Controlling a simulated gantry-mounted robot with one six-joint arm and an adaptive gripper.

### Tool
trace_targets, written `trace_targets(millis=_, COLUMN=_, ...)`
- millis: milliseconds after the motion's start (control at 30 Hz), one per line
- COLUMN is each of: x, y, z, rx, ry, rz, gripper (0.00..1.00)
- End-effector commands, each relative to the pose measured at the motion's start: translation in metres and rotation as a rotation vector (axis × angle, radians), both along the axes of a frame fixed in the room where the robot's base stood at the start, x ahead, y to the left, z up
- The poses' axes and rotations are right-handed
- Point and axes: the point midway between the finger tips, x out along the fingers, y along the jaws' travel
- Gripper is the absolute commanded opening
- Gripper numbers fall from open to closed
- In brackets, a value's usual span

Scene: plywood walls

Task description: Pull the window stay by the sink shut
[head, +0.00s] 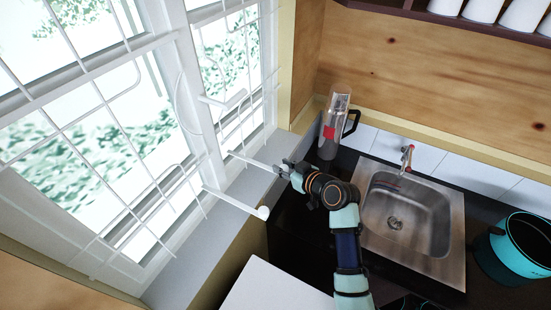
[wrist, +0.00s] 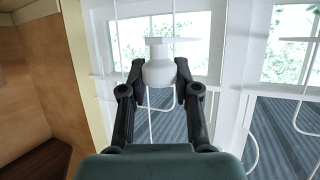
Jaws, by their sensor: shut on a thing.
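The window stay by the sink (head: 252,161) is a thin white bar reaching from the window frame out over the sill. My gripper (head: 283,168) is at its outer end. In the wrist view, the stay's white rounded knob (wrist: 158,72) sits between the fingers of my gripper (wrist: 160,80), which are shut on it. In the head view, my gripper hides the knob. The white-framed window by the sink (head: 233,70) has a white grille. I cannot tell how far it stands open.
A second white stay (head: 235,201) with a round knob juts out nearer me, left of my arm. A clear jug (head: 334,128) stands close behind my gripper. The steel sink (head: 410,215) and a teal pot (head: 515,252) are to the right.

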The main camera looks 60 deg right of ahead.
Motion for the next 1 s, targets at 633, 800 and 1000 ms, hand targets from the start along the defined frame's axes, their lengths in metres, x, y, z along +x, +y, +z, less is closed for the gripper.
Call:
trace_targets(millis=633, x=-0.026, y=-0.001, z=0.001, rx=-0.002, ry=0.001, rz=-0.003, gripper=0.57)
trace_targets(millis=800, x=-0.025, y=0.0, z=0.0, rx=-0.002, ry=0.001, rz=-0.002, gripper=0.57)
trace_targets(millis=1000, x=-0.025, y=-0.001, z=0.008, rx=-0.004, ry=-0.001, rz=-0.002, gripper=0.57)
